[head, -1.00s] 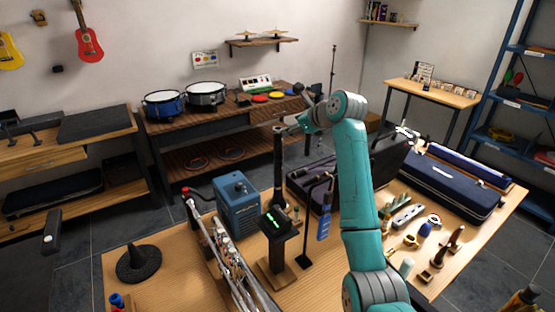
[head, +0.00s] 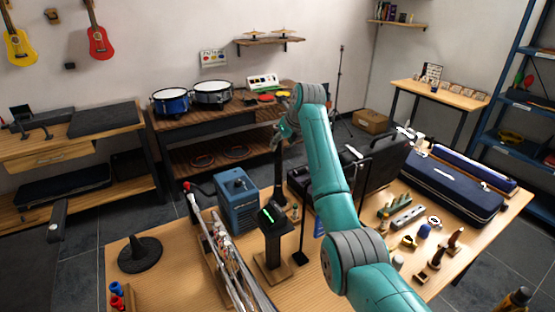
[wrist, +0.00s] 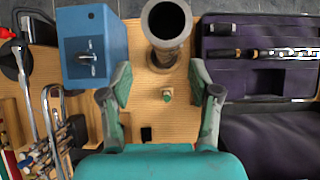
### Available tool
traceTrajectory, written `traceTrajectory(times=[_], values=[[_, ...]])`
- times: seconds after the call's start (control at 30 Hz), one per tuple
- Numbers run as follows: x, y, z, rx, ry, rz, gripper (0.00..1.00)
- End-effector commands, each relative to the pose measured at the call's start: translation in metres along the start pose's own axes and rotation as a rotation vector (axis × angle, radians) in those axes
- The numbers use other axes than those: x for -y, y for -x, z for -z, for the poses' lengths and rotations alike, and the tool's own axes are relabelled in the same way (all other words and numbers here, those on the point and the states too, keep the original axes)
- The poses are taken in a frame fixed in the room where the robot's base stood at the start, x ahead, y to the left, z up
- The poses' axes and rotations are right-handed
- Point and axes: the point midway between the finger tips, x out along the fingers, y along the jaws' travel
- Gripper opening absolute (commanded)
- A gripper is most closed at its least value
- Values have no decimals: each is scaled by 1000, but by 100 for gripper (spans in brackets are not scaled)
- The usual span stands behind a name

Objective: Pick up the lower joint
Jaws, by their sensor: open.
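My gripper (head: 285,130) is open and empty above the back of the workbench; in the wrist view its two fingers (wrist: 160,72) are spread wide. A tall dark tube (head: 277,170) stands upright below it, beside the blue box. In the wrist view this tube (wrist: 168,52) shows its open round top just beyond the fingertips, roughly midway between them and not touched. Black-and-silver instrument pieces (wrist: 262,54) lie in the purple-lined open case at the right. No label shows, so I cannot tell for certain which piece is the lower joint.
A blue box (head: 238,200) stands left of the tube, and the open case (wrist: 240,80) lies right of it. A small green peg (wrist: 167,95) stands below the fingers. A black stand (head: 273,240) with a green-lit device and a tray of rods (head: 225,260) are nearer.

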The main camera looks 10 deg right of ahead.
Motion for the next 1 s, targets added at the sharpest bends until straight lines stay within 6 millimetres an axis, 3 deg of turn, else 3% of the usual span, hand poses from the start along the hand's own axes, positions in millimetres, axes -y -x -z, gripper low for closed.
traceTrajectory(times=[0.17,0.53,0.87,1.0], values=[[1,-9,-1,1,1,0,62],[6,-50,-3,0,1,-1,62],[6,-56,-3,2,1,0,62],[6,-56,-3,2,1,0,32]])
